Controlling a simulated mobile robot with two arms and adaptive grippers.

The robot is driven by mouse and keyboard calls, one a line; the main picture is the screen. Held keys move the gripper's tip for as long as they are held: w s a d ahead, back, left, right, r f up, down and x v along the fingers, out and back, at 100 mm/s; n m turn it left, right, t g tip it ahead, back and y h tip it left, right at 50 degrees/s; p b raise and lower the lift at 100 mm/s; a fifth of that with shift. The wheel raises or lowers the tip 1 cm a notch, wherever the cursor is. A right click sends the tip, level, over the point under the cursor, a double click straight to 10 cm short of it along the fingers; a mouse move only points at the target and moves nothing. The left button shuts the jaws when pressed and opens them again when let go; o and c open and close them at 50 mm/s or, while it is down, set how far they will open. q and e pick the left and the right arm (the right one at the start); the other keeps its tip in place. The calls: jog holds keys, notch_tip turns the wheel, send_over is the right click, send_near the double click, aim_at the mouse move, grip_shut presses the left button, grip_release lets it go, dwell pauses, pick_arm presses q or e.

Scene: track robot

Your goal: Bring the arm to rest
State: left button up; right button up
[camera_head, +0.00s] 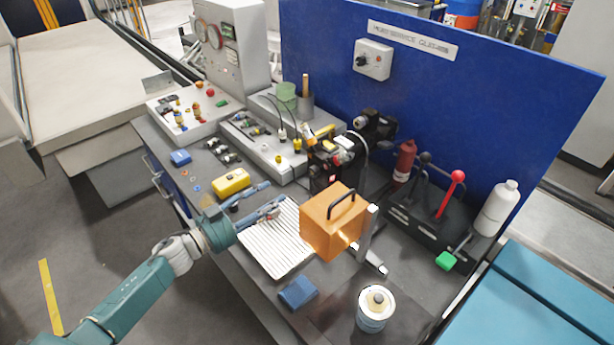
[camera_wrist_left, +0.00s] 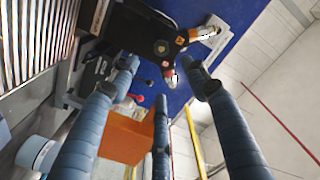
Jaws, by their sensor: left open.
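My left arm (camera_head: 130,292) comes in from the lower left. My left gripper (camera_head: 270,199) is open and empty, with its blue-grey fingers spread above the ribbed white mat (camera_head: 270,249) on the bench. In the left wrist view the fingers of the gripper (camera_wrist_left: 163,78) stand apart with nothing held between them. An orange box (camera_head: 325,235) with a black handle stands to the right of the fingers; it also shows between them in the wrist view (camera_wrist_left: 125,138). My right gripper is in neither view.
A yellow case (camera_head: 231,182) lies close behind the gripper. A blue cloth (camera_head: 298,292) and a white-blue can (camera_head: 375,312) stand near the front edge. A red-knobbed lever unit (camera_head: 447,195) is at the right, before the blue panel (camera_head: 450,110).

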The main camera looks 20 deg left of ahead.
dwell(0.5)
pick_arm(q)
jog(key=s+f+n+g+y, duration=0.2)
jog(key=s+f+n+y, duration=0.25)
jog(key=s+y, duration=0.2)
jog(key=s+f+n+g+y, duration=0.3)
jog(key=s+f+n+y, duration=0.15)
jog(key=s+n, duration=0.2)
jog(key=s+d+g+h, duration=0.1)
jog(key=s+d+g, duration=0.2)
jog(key=s, duration=0.7)
jog(key=s+d+g, duration=0.2)
jog(key=s+g, duration=0.2)
jog(key=s, duration=0.7)
notch_tip(320, 180, down, 32)
jog(key=s+b, duration=0.1)
jog(key=b, duration=0.6)
jog(key=s+a+f+g+b, duration=0.1)
jog(key=s+f+b, duration=0.1)
jog(key=s+f, duration=0.7)
jog(key=s+a+f+g+b, duration=0.1)
jog(key=s+f+b, duration=0.2)
jog(key=s+f, duration=0.5)
notch_tip(320, 180, down, 6)
jog(key=shift+s+a+f+m, duration=0.15)
jog(key=shift+s+a+m, duration=0.25)
